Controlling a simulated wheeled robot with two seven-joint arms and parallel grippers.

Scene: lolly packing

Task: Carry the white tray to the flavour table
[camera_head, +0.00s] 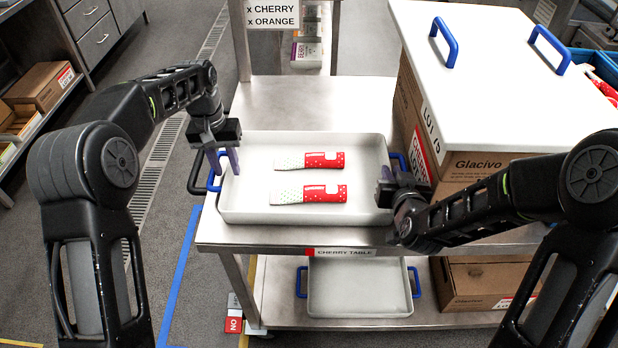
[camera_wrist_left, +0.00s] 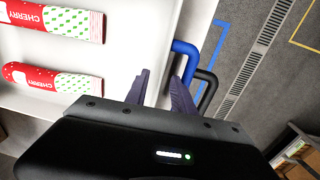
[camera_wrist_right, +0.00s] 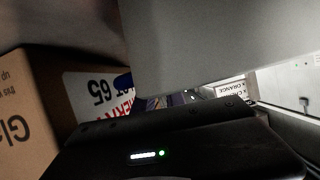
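The white tray (camera_head: 300,215) stands on the metal table (camera_head: 300,100) labelled CHERRY TABLE. Two red-and-white CHERRY packs (camera_head: 322,161) (camera_head: 325,191) lie in it, side by side. It has a blue handle at each short end. My left gripper (camera_head: 222,160) is by the left handle (camera_wrist_left: 186,48), with its fingers apart; the left wrist view shows the handle close to the fingertips (camera_wrist_left: 160,85). My right gripper (camera_head: 388,187) is by the right handle (camera_head: 398,160), which it partly hides. The right wrist view is dark, and its fingers are hard to make out.
A Glacivo box (camera_head: 470,165) with a blue-handled white lid (camera_head: 510,75) stands close on the right. Another white tray (camera_head: 358,285) and a box (camera_head: 485,282) are on the lower shelf. A sign (camera_head: 271,14) names CHERRY and ORANGE. Floor is open at left.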

